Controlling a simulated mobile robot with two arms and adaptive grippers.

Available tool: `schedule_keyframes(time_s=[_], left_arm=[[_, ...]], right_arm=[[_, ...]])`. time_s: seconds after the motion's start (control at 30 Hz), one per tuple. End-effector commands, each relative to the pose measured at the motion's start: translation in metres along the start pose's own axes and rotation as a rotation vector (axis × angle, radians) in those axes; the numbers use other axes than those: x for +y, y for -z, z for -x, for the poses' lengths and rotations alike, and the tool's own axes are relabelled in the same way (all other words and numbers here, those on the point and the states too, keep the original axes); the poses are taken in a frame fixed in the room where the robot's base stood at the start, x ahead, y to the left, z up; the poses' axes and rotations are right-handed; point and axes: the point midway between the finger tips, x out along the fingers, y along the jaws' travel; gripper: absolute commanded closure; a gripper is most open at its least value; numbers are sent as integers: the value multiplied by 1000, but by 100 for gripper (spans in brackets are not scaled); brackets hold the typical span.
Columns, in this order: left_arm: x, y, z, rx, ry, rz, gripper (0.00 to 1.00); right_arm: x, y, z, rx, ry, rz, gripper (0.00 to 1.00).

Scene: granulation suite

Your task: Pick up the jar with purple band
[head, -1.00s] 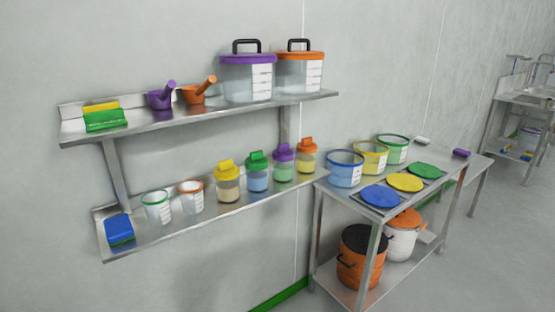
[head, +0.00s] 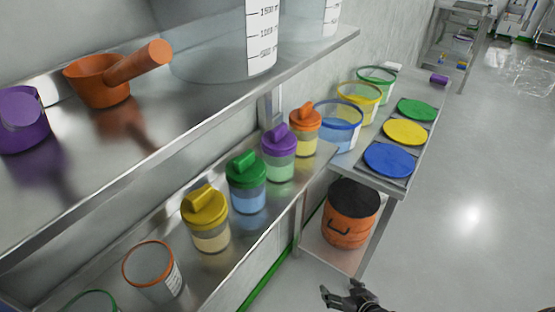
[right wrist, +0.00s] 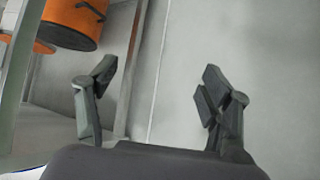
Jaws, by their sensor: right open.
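The jar with the purple band (head: 279,153) stands upright on the lower wall shelf. It is clear with pale green contents and a purple lid. It stands between the green-lidded jar (head: 246,182) and the orange-lidded jar (head: 305,128). My right gripper (head: 340,292) is low at the bottom of the head view, in front of the shelf and well apart from the jar. In the right wrist view its two fingers (right wrist: 150,85) are spread with nothing between them. The jar does not show in the right wrist view. My left gripper is not in view.
A yellow-lidded jar (head: 205,218) and an orange-rimmed beaker (head: 153,270) share the lower shelf. The upper shelf (head: 190,105) overhangs it, with an orange scoop (head: 108,85) on top. A steel table (head: 372,180) with coloured lids adjoins at right. An orange bucket (head: 350,213) stands beneath. The right floor is clear.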

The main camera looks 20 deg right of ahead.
Motion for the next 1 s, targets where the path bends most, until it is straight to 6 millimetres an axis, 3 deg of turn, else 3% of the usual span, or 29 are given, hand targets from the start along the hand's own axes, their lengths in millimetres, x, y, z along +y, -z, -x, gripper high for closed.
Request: schedule_keyframes(time_s=[0.03, 0.2, 0.3, 0.4, 0.5, 0.63, 0.77, 1.0], left_arm=[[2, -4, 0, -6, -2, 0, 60], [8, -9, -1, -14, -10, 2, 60], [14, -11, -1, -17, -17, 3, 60], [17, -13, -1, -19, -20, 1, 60], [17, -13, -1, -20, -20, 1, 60], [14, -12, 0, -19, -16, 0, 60], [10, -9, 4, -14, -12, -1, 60], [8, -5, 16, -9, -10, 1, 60]], right_arm=[[1, 45, 13, 82, 15, 4, 27], [-15, 180, 78, 345, 93, 31, 27], [-34, 242, 126, 475, 151, 59, 27], [-53, 284, 169, 575, 204, 88, 27], [-69, 310, 202, 642, 245, 110, 27], [-80, 326, 223, 686, 273, 125, 27], [-85, 337, 220, 696, 277, 126, 27], [-97, 363, 191, 696, 279, 124, 27]])
